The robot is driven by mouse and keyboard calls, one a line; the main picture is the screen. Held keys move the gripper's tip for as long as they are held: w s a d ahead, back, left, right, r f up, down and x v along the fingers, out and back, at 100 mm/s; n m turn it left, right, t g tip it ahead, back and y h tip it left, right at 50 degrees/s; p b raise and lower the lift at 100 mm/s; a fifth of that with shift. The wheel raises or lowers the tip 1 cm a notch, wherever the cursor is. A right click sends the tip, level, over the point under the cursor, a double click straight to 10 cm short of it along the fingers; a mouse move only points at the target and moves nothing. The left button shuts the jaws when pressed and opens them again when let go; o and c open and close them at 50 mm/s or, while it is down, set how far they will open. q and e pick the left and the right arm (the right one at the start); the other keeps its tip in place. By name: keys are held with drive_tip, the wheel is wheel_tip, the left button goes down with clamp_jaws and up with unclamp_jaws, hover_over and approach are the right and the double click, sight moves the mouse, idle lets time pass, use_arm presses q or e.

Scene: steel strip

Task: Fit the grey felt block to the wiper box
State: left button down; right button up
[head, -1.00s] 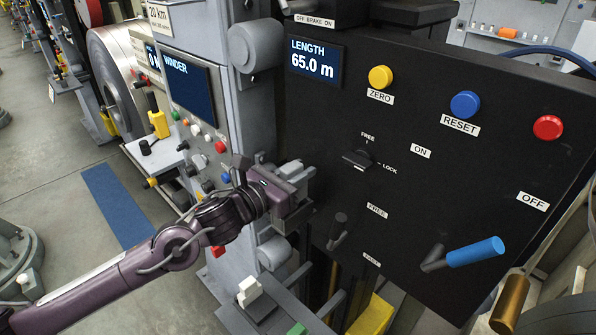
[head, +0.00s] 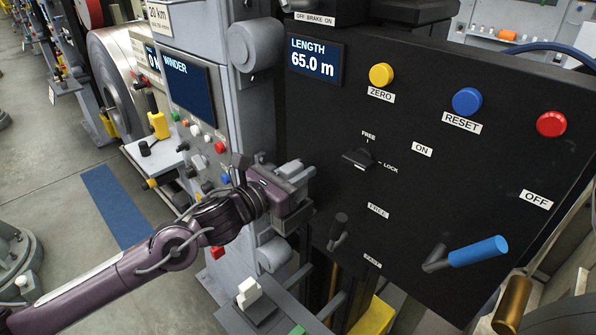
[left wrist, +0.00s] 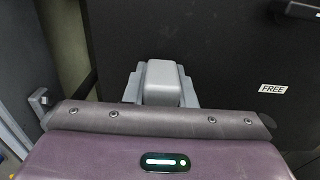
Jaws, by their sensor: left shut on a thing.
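My left gripper (head: 290,186) is shut on the grey felt block, in front of the black panel's left edge. A light grey block shape (left wrist: 162,80) shows beyond the gripper body in the left wrist view; I take it for the felt block. It also shows at the gripper's tip in the head view (head: 291,168). Wider grey stepped parts flank it, and I cannot tell which are fingers and which belong to the wiper box. The gripper hides much of the grey fittings behind it, so contact between block and box cannot be judged. My right gripper is not in view.
The black panel (head: 420,205) with a knob, buttons and blue-handled lever (head: 475,252) stands close on the right. The grey winder column (head: 230,120) stands behind the gripper. A white block (head: 248,290) sits on a grey holder below. Open floor lies at left.

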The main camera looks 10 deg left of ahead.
use_arm(q)
drive_tip(key=shift+b, duration=0.45)
drive_tip(key=shift+b, duration=0.4)
idle(0.6)
drive_tip(key=shift+f+b, duration=2.05)
drive_tip(key=shift+b, duration=0.3)
drive_tip(key=shift+r, duration=0.15)
drive_tip(key=shift+r, duration=0.15)
drive_tip(key=shift+r+p, duration=0.6)
drive_tip(key=shift+r, duration=0.75)
drive_tip(key=shift+b, duration=0.45)
